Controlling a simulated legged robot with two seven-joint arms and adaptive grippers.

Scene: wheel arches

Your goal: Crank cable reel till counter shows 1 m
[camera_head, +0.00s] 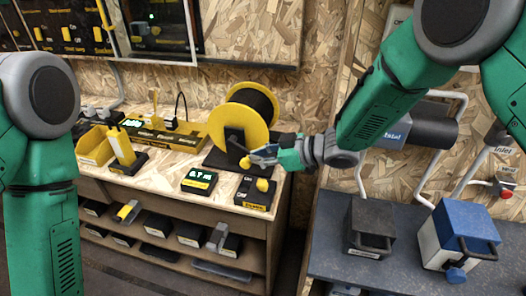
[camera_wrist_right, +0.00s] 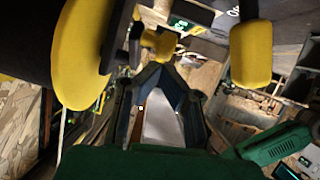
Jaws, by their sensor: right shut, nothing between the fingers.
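The cable reel (camera_head: 245,115), yellow flanges with black cable, stands on a dark base at the bench's right end; it also shows at the left of the wrist view (camera_wrist_right: 82,55). Its crank has a yellow knob (camera_head: 245,162), seen just beyond my fingertips in the wrist view (camera_wrist_right: 160,42). The counter (camera_head: 199,179) is a small black and yellow box with green digits that seem to read 0.7 m. My right gripper (camera_head: 262,156) is shut and empty beside the crank knob; whether they touch is unclear. My left arm shows at the left, but its gripper is out of view.
A black switch box (camera_head: 255,197) with a yellow-knobbed lever (camera_head: 262,185) stands just below my right gripper; the knob is large in the wrist view (camera_wrist_right: 250,52). Yellow bins (camera_head: 95,148) stand at the bench's left. A blue-grey table (camera_head: 390,275) with boxes is at the right.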

